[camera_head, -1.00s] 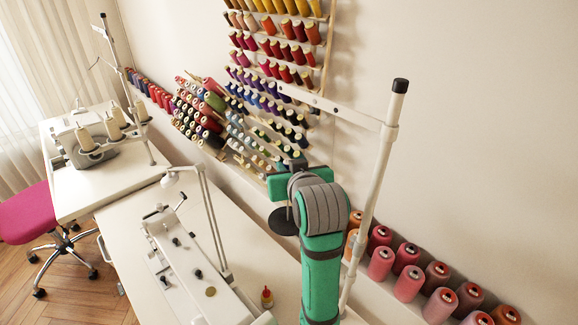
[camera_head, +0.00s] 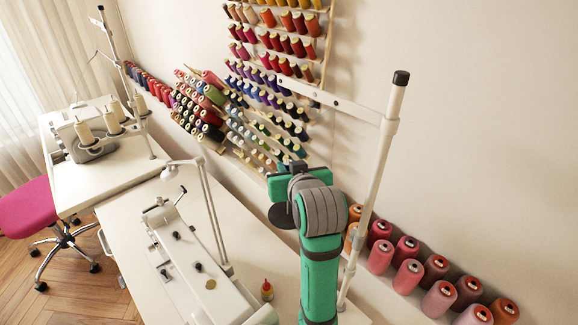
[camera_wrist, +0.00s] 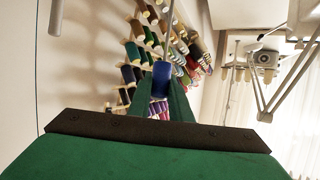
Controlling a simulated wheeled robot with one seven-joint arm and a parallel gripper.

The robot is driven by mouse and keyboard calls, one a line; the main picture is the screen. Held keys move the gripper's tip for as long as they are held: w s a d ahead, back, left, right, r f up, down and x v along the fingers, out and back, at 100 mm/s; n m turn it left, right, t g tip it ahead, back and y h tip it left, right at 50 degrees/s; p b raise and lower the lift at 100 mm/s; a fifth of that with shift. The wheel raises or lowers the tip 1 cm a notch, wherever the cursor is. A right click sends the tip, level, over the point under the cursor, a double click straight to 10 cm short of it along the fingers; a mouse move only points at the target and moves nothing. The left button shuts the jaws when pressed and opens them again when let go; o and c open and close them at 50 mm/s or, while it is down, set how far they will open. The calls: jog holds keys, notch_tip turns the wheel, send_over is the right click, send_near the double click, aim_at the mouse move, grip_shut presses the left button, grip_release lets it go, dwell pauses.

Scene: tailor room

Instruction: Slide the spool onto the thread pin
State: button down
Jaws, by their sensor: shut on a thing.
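My gripper shows from behind in the head view (camera_head: 292,178), raised over the right part of the near sewing table. In the wrist view its green fingers (camera_wrist: 161,97) are shut on a small blue spool (camera_wrist: 161,78). The spool is hidden behind my gripper in the head view. A thin grey rod (camera_wrist: 170,22) rises just beyond the spool in the wrist view. It may be the thread pin; I cannot tell whether it touches the spool. A dark round disc (camera_head: 281,215) shows beside and below my gripper in the head view.
A white thread stand pole (camera_head: 370,195) with a crossbar (camera_head: 325,99) rises just right of my gripper. A lamp (camera_head: 208,215) and sewing machine (camera_head: 190,260) stand left. Cone spools (camera_head: 409,275) line the wall at right; a spool rack (camera_head: 270,75) hangs behind.

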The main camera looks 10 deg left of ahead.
jog(key=shift+s+a, duration=0.15)
jog(key=shift+s, duration=0.05)
jog(key=shift+w+d+f, duration=0.1)
jog(key=shift+f, duration=2)
jog(key=shift+d+f, duration=0.1)
jog(key=shift+f, duration=2)
